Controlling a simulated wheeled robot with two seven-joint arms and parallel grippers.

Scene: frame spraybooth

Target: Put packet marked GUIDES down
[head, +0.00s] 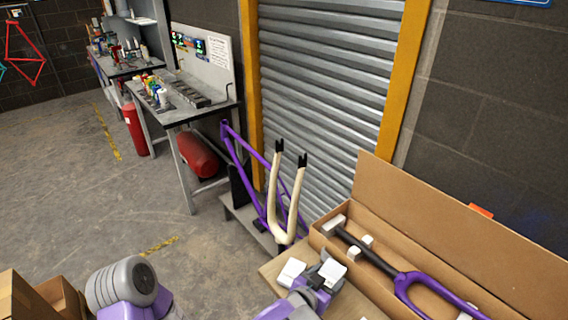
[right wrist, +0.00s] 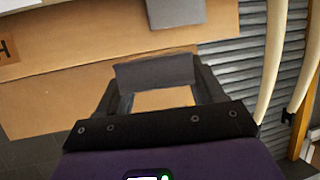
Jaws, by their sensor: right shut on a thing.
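My right gripper (head: 318,276) is at the bottom middle of the head view, beside the near-left end of the long open carton. In the right wrist view its dark jaws (right wrist: 157,88) are shut on a flat grey piece (right wrist: 155,71), which I take for the GUIDES packet. No lettering on it can be read. In the head view pale white pieces (head: 291,271) show by the gripper; I cannot tell whether they belong to the packet. Cardboard lies below the jaws in the wrist view; contact cannot be told. My left gripper is out of view.
The open carton (head: 440,220) holds a purple and black fork (head: 388,265) and white blocks (head: 335,225). A cream fork (head: 283,215) and a purple frame (head: 240,160) stand just beyond the gripper, near the roller shutter (head: 320,90).

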